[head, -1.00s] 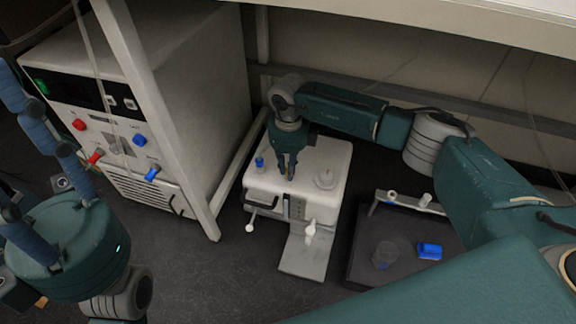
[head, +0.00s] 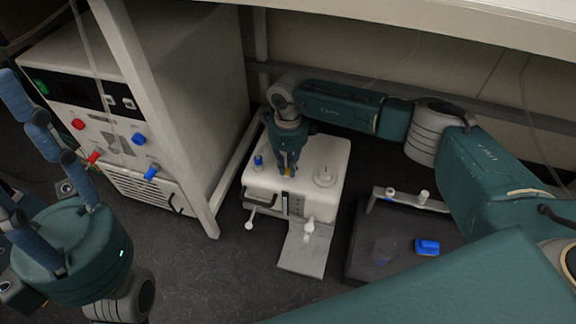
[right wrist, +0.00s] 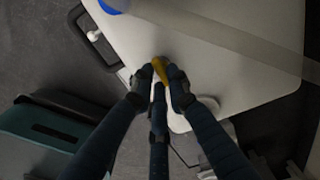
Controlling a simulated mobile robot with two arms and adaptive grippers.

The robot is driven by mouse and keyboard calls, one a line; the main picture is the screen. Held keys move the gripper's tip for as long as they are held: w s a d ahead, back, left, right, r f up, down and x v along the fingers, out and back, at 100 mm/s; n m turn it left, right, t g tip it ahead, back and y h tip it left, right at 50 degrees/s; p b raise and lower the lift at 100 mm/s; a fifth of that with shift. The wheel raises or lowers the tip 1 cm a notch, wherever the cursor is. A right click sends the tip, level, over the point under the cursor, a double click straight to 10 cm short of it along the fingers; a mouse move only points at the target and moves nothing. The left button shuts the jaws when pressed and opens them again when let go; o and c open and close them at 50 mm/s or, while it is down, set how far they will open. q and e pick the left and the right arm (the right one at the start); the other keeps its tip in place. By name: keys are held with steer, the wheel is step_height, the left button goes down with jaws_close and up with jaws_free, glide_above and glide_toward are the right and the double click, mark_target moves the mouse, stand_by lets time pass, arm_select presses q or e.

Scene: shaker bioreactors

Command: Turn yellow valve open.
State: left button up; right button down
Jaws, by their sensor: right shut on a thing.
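The yellow valve (right wrist: 160,68) is a small yellow handle on top of the white box-shaped device (head: 325,152). In the right wrist view it sits between the fingertips of my right gripper (right wrist: 162,84), which is shut on it. The fingers hide part of the valve. In the head view my right gripper (head: 287,168) points down onto the device's top, and only a speck of yellow shows at its fingers. My left gripper (head: 45,205) is at the left, away from the device, with its blue fingers spread and empty.
A blue knob (head: 258,161) and a round white cap (head: 325,176) flank the valve. A large instrument (head: 190,80) with coloured knobs stands left behind a table leg (head: 165,130). A dark tray (head: 385,272) with a cup and blue block lies right. The tabletop overhangs above.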

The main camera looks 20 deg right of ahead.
mark_target(288, 170)
steer(key=c, duration=1.7)
jaws_free()
step_height(288, 170, up, 12)
